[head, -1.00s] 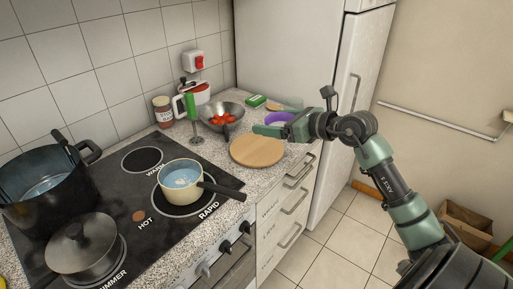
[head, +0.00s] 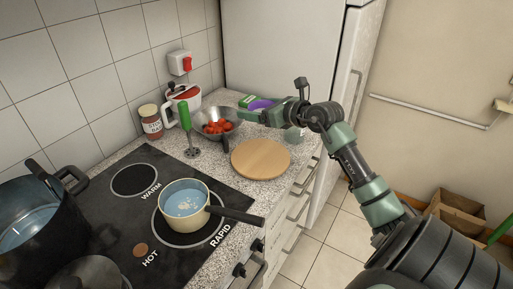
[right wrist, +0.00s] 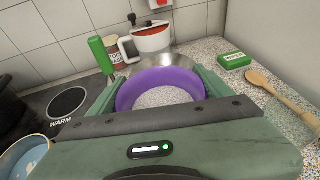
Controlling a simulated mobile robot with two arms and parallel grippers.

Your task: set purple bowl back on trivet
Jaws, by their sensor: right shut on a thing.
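The purple bowl (head: 262,104) is at the far end of the counter, behind the round wooden board (head: 261,158), the only trivet-like thing I see. My right gripper (head: 264,115) is shut on the bowl. In the right wrist view the purple bowl (right wrist: 162,78) shows as a ring between the two green fingers (right wrist: 157,88), with a speckled surface inside it. Whether it touches the counter is unclear. The board's top is bare. My left gripper is not in view.
A steel bowl of tomatoes (head: 217,122) stands left of my gripper, by a green-handled blender (head: 187,130). A green box (right wrist: 234,60) and wooden spoon (right wrist: 275,90) lie to the right in the wrist view. A cream saucepan (head: 186,200) stands on the hob.

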